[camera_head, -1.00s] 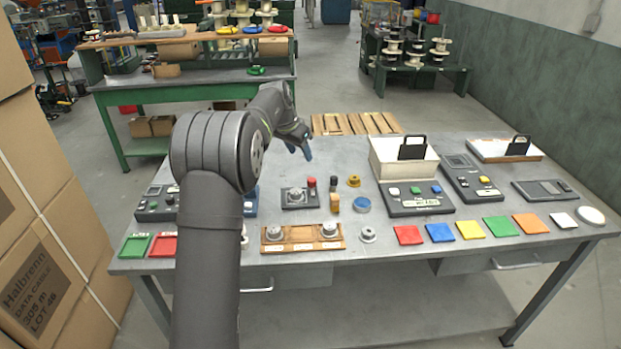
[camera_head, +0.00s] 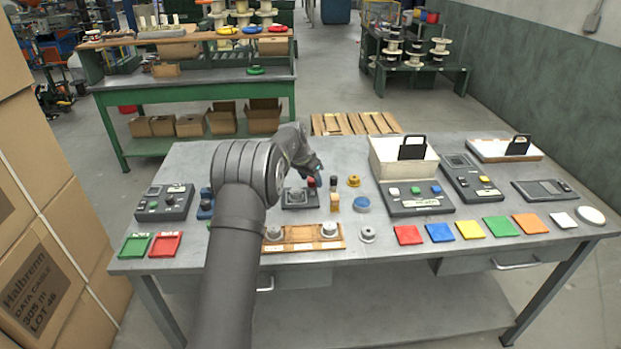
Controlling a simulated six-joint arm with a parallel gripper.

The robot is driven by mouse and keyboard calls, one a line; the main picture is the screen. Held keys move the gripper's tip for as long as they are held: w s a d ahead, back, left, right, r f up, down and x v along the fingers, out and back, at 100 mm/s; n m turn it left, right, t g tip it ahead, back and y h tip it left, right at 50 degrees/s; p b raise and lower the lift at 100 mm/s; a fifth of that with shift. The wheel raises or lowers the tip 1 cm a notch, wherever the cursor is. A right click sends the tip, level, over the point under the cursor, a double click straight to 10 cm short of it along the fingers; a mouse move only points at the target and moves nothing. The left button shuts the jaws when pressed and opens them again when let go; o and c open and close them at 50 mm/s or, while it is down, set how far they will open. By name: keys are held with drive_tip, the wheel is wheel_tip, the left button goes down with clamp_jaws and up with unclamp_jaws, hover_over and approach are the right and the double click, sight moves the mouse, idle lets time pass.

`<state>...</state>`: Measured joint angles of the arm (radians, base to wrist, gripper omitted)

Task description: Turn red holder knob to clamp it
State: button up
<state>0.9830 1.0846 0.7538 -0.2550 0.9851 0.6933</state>
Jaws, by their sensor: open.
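The red knob (camera_head: 311,183) stands at the right side of a small dark holder (camera_head: 292,204) in the middle of the table. A grey metal part sits on the holder, partly hidden by my arm. My gripper (camera_head: 318,170) is open and just behind and above the red knob in the picture. Its fingers are small and dark here, and I cannot tell whether they touch the knob.
A dark peg (camera_head: 333,184) and an orange block (camera_head: 334,203) stand close to the right of the knob. A wooden tray (camera_head: 292,246) lies in front.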

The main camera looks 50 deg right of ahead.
drive_tip(key=c, duration=1)
drive_tip(key=shift+o, duration=0.2)
drive_tip(key=shift+m, duration=0.3)
drive_tip(key=m+g, duration=0.1)
drive_tip(key=m, duration=0.1)
drive_tip(key=shift+w+m, duration=0.15)
drive_tip(key=shift+m, duration=0.15)
drive_tip(key=m+g, duration=0.1)
drive_tip(key=m, duration=0.3)
drive_tip(key=shift+d+m+g+y, duration=0.1)
drive_tip(key=shift+m+g+y, duration=0.2)
drive_tip(key=shift+g+y, duration=0.1)
